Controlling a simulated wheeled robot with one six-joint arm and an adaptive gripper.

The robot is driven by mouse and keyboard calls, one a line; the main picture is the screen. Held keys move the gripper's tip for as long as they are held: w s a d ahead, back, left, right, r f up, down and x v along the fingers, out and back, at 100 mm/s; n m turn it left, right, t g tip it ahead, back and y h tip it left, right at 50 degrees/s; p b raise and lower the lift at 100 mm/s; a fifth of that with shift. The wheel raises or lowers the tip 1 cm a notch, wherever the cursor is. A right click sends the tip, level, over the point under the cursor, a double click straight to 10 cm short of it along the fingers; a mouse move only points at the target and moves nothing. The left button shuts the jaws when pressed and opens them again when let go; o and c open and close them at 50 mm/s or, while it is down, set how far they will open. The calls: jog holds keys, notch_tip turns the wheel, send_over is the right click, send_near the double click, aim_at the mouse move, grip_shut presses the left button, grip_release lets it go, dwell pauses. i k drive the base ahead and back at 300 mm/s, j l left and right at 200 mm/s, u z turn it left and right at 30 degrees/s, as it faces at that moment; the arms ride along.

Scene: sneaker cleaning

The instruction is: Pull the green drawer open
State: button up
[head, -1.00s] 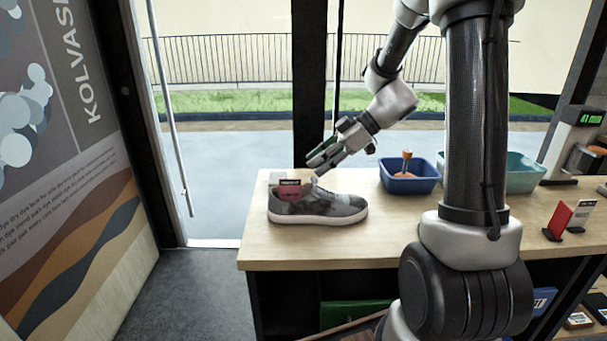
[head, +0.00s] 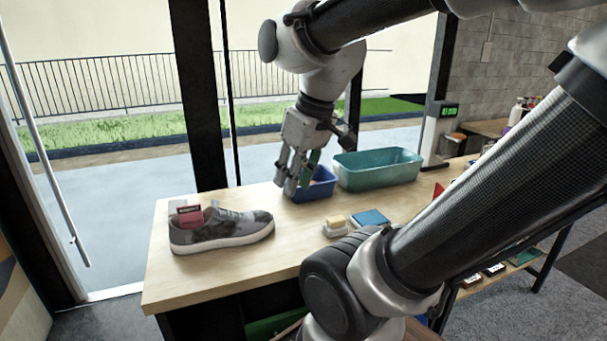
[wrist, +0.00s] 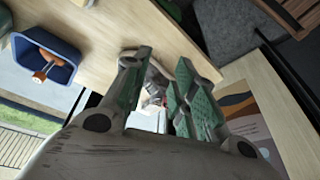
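The green drawer (head: 268,326) shows only as a green strip under the worktop (head: 165,285), low in the head view. My arm and the bottom edge of the picture hide most of it, and I cannot see its handle. My gripper (head: 291,186) points down above the worktop, at the front left of the blue bin, well above and away from the drawer. In the wrist view, the green-padded fingers of my gripper (wrist: 163,63) are apart with nothing held between them.
A grey sneaker (head: 222,232) with a pink tag stands on the worktop's left. The blue bin (head: 316,186), a teal bin (head: 378,170), a blue box (head: 370,218) and a small yellow-topped block (head: 335,222) are also on it. The blue bin in the wrist view (wrist: 45,56) holds a wooden-handled tool.

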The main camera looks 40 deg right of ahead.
aim_at(266, 312)
jog(key=z, duration=0.75)
jog(key=k+l+u, duration=0.15)
jog(key=k+l, duration=0.1)
jog(key=l, duration=0.35)
jog(key=k+l, duration=0.1)
jog(key=l, duration=0.3)
jog(key=k+l+u, duration=0.1)
jog(key=l, duration=0.35)
jog(key=k+l, duration=0.1)
jog(key=l, duration=0.3)
